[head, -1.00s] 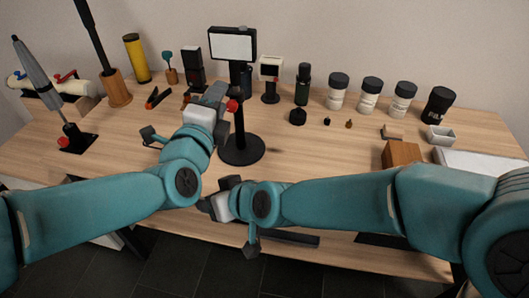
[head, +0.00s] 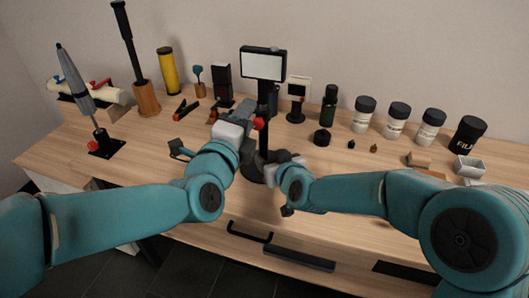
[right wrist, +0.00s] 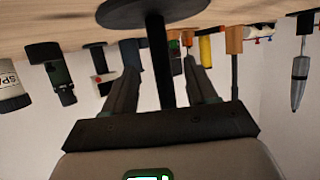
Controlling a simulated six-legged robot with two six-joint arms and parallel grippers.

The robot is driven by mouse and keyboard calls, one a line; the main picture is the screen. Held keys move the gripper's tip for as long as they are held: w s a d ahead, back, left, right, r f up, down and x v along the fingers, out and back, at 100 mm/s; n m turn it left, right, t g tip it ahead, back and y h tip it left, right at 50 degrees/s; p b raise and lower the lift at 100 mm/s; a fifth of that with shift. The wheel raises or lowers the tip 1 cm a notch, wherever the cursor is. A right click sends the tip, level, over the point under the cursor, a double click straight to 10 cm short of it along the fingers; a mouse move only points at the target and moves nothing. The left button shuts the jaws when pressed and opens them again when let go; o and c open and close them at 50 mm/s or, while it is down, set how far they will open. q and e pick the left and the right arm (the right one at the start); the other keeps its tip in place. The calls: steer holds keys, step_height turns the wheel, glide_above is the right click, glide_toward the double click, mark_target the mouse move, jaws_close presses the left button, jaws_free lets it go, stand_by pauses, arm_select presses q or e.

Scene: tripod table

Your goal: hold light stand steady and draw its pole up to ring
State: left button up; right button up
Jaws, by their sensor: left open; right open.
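The light stand has a white lit panel (head: 263,64), a thin dark pole (head: 263,138), a red knob (head: 259,124) and a round black base (head: 251,173). It stands upright on the table. My left gripper (head: 246,112) is open at the upper pole, close to the knob; its fingertips are partly hidden. My right gripper (head: 271,158) is open low on the pole, just above the base. In the right wrist view the pole (right wrist: 160,60) appears between its spread fingers, with the base (right wrist: 150,10) at the top. I cannot make out a ring on the pole.
Behind the stand are a small white-faced device (head: 298,88) and a dark bottle (head: 329,103). Several black-lidded jars (head: 396,120) stand to the right. The table's front edge is mostly clear.

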mark_target(261, 93)
steer(key=x, duration=0.6)
steer(key=shift+w+f, duration=0.1)
steer(key=shift+w, duration=0.05)
jaws_close()
arm_select(q)
steer(key=shift+o, duration=0.7)
arm_select(e)
steer(key=shift+a, duration=0.1)
arm_select(q)
steer(key=w+d+n+h, duration=0.1)
steer(key=w+n, duration=0.2)
steer(key=n, duration=0.2)
steer(key=w+d+n+g+h, duration=0.1)
steer(key=w+n, duration=0.3)
steer(key=n, duration=0.2)
steer(key=w+d+n+h, duration=0.1)
steer(key=w+n, duration=0.3)
steer(key=n, duration=0.2)
steer(key=shift+w+d+g+h, duration=0.2)
steer(key=shift+d+g+h, duration=0.1)
steer(key=shift+d+g, duration=0.1)
